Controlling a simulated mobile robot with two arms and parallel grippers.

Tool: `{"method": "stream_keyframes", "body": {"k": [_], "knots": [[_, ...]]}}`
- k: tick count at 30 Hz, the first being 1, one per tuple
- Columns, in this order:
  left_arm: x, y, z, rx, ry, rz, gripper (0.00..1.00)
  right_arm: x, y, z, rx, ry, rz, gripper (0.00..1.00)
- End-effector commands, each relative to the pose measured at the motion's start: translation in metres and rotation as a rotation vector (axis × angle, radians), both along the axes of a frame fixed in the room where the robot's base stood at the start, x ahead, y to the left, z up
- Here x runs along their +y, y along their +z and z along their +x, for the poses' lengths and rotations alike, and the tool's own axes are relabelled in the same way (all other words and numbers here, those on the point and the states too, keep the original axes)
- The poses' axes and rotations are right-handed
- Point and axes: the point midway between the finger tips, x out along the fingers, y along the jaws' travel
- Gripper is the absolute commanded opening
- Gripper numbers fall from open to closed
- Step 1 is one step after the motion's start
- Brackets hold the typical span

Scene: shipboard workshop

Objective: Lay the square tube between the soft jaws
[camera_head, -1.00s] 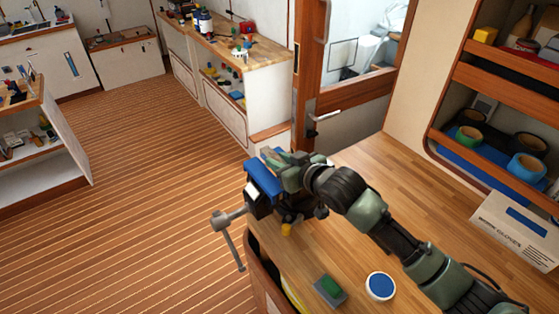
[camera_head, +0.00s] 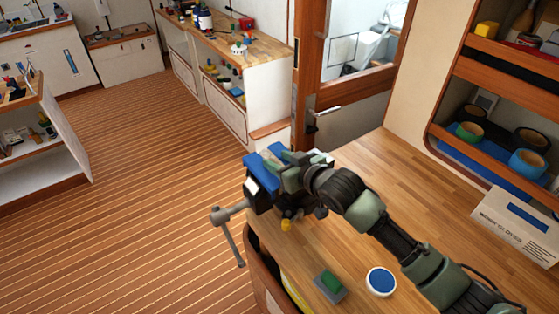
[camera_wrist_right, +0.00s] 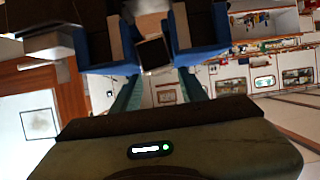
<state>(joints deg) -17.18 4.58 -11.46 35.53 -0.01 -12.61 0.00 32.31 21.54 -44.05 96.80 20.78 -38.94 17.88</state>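The vise (camera_head: 262,192) stands at the corner of the wooden bench, with blue soft jaws (camera_head: 255,163). The jaws also show in the right wrist view (camera_wrist_right: 205,50), one on each side of a gap. The square tube (camera_wrist_right: 152,53) shows there end-on, a dark square opening with a pale rim, between the two blue jaws. My right gripper (camera_head: 282,166) is at the jaws. Its green fingers in the right wrist view (camera_wrist_right: 158,88) are apart, with nothing visible gripped between them. In the head view the gripper hides the tube. My left gripper is not in view.
On the bench, a green block on a grey base (camera_head: 331,284) and a round blue-topped tin (camera_head: 381,282) lie near my right arm. A glove box (camera_head: 515,226) stands at the right, below shelves with tape rolls (camera_head: 528,163). The middle of the bench is clear.

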Motion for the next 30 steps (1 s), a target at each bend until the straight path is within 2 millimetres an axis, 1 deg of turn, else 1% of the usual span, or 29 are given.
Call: {"method": "stream_keyframes", "body": {"k": [1, 8, 12, 17, 24, 30], "knots": [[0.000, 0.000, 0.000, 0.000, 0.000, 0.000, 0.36, 0.000, -0.004, -0.001, 0.008, 0.001, -0.003, 0.52], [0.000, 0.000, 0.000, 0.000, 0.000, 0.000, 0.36, 0.001, -0.007, -0.003, 0.014, 0.002, -0.006, 0.52], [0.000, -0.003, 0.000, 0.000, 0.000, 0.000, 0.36, -0.003, -0.007, -0.007, 0.016, 0.002, -0.007, 0.52], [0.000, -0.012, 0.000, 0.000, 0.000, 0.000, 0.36, -0.014, 0.001, -0.023, 0.010, 0.002, -0.006, 0.52], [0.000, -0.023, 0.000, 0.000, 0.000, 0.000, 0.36, -0.034, 0.019, -0.050, 0.004, 0.000, -0.001, 0.52], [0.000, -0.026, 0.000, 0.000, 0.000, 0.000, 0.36, -0.041, 0.028, -0.060, 0.001, 0.000, -0.001, 0.52]]}}
